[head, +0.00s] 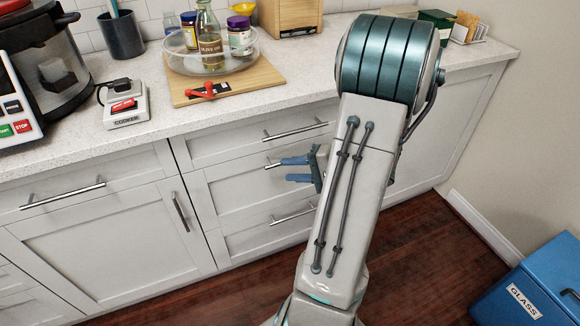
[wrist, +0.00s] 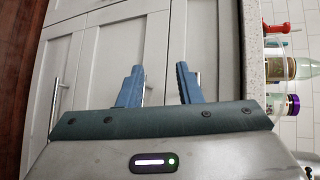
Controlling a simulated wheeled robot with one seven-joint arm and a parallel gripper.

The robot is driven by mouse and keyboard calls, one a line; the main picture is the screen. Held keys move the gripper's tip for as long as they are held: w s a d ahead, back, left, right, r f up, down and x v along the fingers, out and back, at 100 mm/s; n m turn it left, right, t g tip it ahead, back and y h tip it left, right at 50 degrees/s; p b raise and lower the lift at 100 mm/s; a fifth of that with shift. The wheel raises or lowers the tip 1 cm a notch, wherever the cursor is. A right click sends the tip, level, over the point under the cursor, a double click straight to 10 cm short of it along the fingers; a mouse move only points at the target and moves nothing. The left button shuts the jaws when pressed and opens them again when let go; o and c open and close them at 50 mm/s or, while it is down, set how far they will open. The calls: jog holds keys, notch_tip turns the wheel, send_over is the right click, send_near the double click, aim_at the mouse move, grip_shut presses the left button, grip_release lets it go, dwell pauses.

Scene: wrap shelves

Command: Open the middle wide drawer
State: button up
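The middle wide drawer (head: 230,190) is shut, in the white three-drawer stack below the counter. Its bar handle (head: 272,165) shows only at its left end in the head view; my gripper and arm hide the rest. My gripper (head: 284,170) is open and empty in front of this drawer, its two blue fingers one above the other. In the wrist view, turned sideways with the counter at right, my gripper (wrist: 159,78) has its fingers spread. A piece of the middle handle (wrist: 145,92) shows between them, close beside the left finger. I cannot tell whether they touch.
The top drawer handle (head: 295,131) is just above my gripper and the bottom drawer handle (head: 293,213) below. A cupboard door with a vertical handle (head: 180,212) is at left. A blue glass bin (head: 530,285) stands at right. Wooden floor (head: 200,305) in front is clear.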

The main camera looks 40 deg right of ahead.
jog(key=s+d+f+m+t+h+b, duration=0.1)
jog(key=s+d+f+m+t+h, duration=0.15)
jog(key=d, duration=0.25)
jog(key=s+d+f+m+t+h+b, duration=0.1)
jog(key=d+f+m+h, duration=0.1)
jog(key=d+f+h, duration=0.3)
jog(key=w, duration=0.4)
jog(key=w+f+y, duration=0.1)
jog(key=w, duration=0.4)
jog(key=w+a+y, duration=0.1)
jog(key=w, duration=0.3)
jog(key=shift+w+f+n+b, duration=0.15)
jog(key=shift+w+n+b, duration=0.1)
jog(key=shift+b, duration=0.05)
grip_shut()
